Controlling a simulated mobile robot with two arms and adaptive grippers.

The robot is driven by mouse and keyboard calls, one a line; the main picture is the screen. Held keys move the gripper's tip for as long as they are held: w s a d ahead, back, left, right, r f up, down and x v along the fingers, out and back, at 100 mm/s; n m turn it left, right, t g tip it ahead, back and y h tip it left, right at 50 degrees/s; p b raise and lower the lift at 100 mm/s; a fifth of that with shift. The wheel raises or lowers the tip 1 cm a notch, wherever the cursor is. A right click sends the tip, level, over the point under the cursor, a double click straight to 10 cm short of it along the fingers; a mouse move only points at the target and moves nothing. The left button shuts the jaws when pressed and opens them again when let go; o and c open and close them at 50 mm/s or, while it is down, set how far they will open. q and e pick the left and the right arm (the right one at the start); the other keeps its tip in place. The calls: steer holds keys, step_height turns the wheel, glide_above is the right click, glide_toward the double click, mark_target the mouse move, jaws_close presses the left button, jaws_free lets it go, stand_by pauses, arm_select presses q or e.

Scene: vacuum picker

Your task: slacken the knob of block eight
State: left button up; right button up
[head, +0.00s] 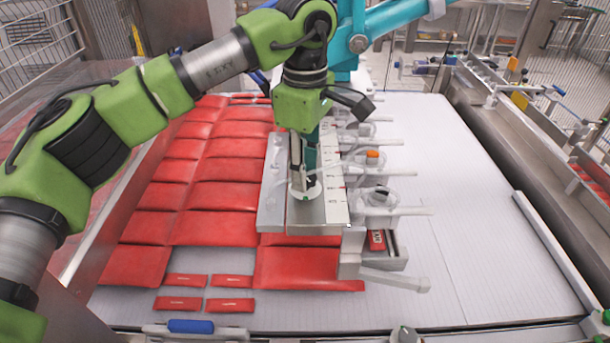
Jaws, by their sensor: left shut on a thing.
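My left gripper (304,176) reaches down from above onto the nearest metal block (322,213) of the picker bar. Its fingers are shut on a round pale knob (304,193) on top of that block. The fingers hide much of the knob, and a small green mark shows near its front edge. I cannot read a number on the block, so I cannot tell from print that it is block eight. My right gripper is not in view.
A marked scale strip (335,190) runs along the bar. Clear suction fittings (375,197) with pale tubes stick out to its right. Red packs (215,228) lie at left and below. The white belt (480,230) is bare at right. A teal arm (385,22) stands behind.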

arm_select(q)
steer(key=n+b, duration=0.2)
steer(key=n, duration=0.2)
steer(key=shift+n, duration=0.3)
steer(key=n+b, duration=0.2)
steer(key=n, duration=0.2)
steer(key=shift+n, duration=0.3)
steer(key=n+b, duration=0.1)
steer(key=n, duration=0.4)
steer(key=shift+b, duration=0.3)
steer(key=shift+r+n+b, duration=0.15)
steer(key=shift+n+b, duration=0.4)
steer(key=shift+n, duration=1.55)
steer(key=shift+w, duration=0.1)
steer(key=o, duration=1.1)
